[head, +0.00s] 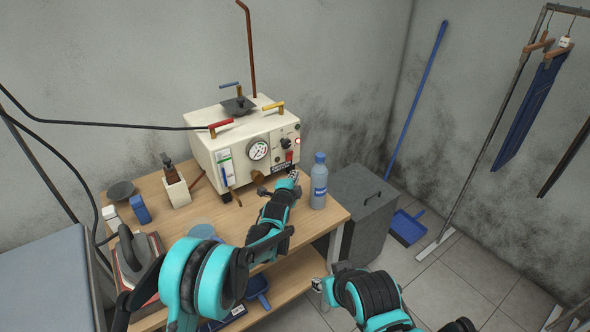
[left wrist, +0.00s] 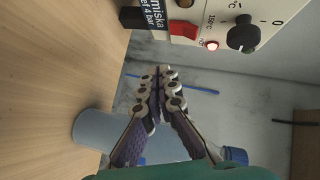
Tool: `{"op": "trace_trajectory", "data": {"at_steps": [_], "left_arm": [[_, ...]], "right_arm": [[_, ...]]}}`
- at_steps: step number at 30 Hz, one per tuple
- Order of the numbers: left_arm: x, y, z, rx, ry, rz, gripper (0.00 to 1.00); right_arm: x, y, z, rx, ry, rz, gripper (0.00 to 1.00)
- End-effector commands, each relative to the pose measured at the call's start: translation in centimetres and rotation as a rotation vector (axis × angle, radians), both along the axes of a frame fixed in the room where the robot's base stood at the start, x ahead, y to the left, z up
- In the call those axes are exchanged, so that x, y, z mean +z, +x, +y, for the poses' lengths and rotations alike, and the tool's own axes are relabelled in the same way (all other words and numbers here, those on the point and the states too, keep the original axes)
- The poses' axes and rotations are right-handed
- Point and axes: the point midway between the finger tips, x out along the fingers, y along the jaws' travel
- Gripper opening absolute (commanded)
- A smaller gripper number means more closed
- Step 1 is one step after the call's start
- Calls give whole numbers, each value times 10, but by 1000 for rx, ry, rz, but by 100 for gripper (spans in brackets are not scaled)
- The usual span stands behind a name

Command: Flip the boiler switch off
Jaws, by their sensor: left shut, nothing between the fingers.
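The cream boiler (head: 222,150) stands at the back of the wooden table. Its red switch (head: 289,156) is low on the right of the front panel, and the switch also shows in the left wrist view (left wrist: 184,30). A small red lamp (left wrist: 212,45) beside the switch looks lit. My left gripper (head: 294,176) is shut and empty, just in front of and below the switch. In the left wrist view its fingertips (left wrist: 164,72) are together, apart from the panel. My right gripper (head: 318,284) is low by the table's right edge; its fingers are too small to judge.
A blue-capped bottle (head: 319,185) stands close to the right of my left gripper. A black knob (left wrist: 243,34) sits near the switch. A pressure gauge (head: 258,149) is on the panel's left. A grey cabinet (head: 360,210) stands right of the table (head: 335,215). An iron (head: 135,250) is at the left.

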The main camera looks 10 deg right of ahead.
Motion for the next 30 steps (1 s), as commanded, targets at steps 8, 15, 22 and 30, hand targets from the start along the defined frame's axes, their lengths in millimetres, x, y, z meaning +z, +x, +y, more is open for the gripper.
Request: {"op": "trace_trajectory", "data": {"at_steps": [8, 15, 22, 30], "left_arm": [[2, -47, 23, 1, 1, 0, 0], [0, -62, 30, 2, 1, 0, 0], [-1, -62, 30, 2, 1, 0, 0], [1, -62, 32, 4, -2, 3, 0]], "right_arm": [[17, 0, 0, 0, 0, 0, 35], [20, 0, 0, 0, 0, 0, 35], [20, 0, 0, 0, 0, 0, 35], [20, 0, 0, 0, 0, 0, 35]]}}
